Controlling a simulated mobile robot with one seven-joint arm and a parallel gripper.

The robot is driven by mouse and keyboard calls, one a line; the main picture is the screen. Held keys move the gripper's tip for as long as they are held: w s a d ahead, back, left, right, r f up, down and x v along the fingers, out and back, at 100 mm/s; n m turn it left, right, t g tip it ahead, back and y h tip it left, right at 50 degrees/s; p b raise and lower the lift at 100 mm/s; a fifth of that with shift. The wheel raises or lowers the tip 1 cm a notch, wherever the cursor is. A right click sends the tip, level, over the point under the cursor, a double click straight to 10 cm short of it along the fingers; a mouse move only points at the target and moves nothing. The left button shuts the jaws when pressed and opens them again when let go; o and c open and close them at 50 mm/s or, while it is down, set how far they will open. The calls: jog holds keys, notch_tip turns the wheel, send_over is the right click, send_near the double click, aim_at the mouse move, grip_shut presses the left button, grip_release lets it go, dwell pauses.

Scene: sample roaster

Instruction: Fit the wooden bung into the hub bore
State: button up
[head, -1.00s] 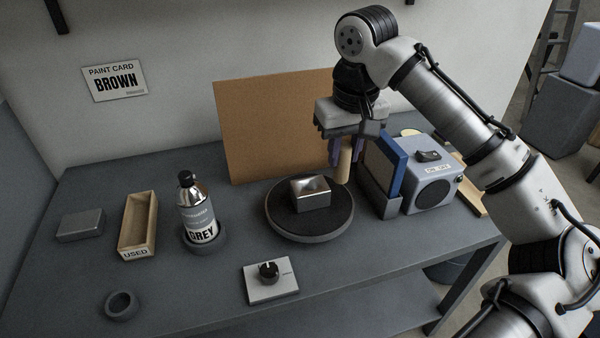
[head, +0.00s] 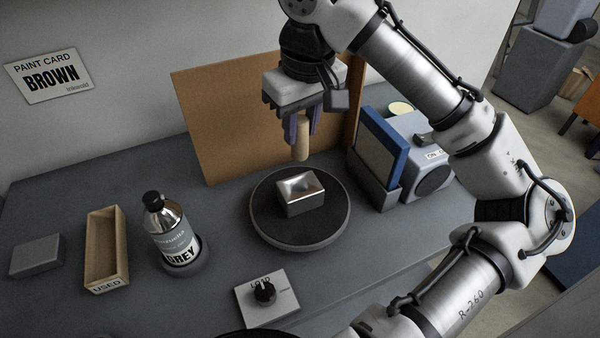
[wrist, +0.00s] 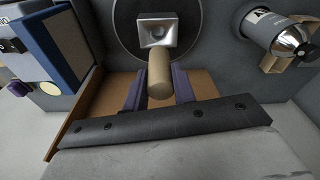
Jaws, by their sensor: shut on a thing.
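My gripper (head: 302,126) is shut on the wooden bung (head: 302,142), a pale tan cylinder that hangs upright below the purple-grey fingers. The bung also shows in the wrist view (wrist: 160,76). A shiny metal block (head: 301,196) with a funnel-like hollow in its top, seemingly the hub, sits on the dark round turntable (head: 262,226). In the head view the bung's lower end appears just above the block's back edge, apart from it. In the wrist view the block (wrist: 157,44) lies beyond the bung's end. The bottom of the hollow is not clear.
A brown board (head: 215,125) stands behind the turntable. A blue-framed panel (head: 385,140) and a grey box unit (head: 432,180) stand to the right. A GREY bottle (head: 168,225), a USED tray (head: 92,240) and a knob plate (head: 285,303) stand left and in front.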

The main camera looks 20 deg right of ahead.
notch_tip(320, 180, down, 12)
jog(key=shift+r, duration=0.2)
jog(key=shift+f, duration=0.1)
jog(key=o, duration=1)
jog(key=r, duration=0.4)
jog(key=s+r, duration=0.1)
jog(key=r, duration=0.7)
jog(key=shift+s+d+r, duration=0.1)
jog(key=shift+s+d, duration=0.05)
jog(key=shift+s, duration=0.05)
